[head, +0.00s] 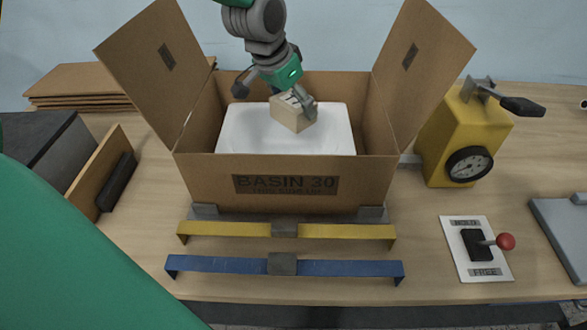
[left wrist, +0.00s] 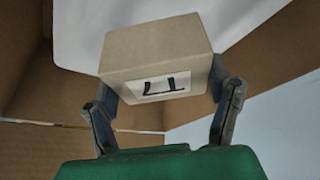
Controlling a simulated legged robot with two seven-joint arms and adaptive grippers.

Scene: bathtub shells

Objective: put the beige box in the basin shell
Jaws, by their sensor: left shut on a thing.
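The beige box (head: 291,113) is a small block with a white label bearing a dark mark; it fills the middle of the left wrist view (left wrist: 157,62). My left gripper (head: 276,97) is shut on it, one finger on each side, as the left wrist view (left wrist: 163,108) shows. The white basin shell (head: 237,133) sits inside an open cardboard carton (head: 215,180) marked BASIN 30. The box is over the shell in the head view; whether it touches the shell is unclear. My right gripper is not in view.
The carton's side flaps (head: 157,55) (head: 422,50) stand raised on both sides. A yellow device with a dial (head: 447,140) and a lever panel (head: 476,248) are on the right. Yellow (head: 240,230) and blue (head: 225,265) straps lie in front. Flat cardboard (head: 85,85) is stacked behind left.

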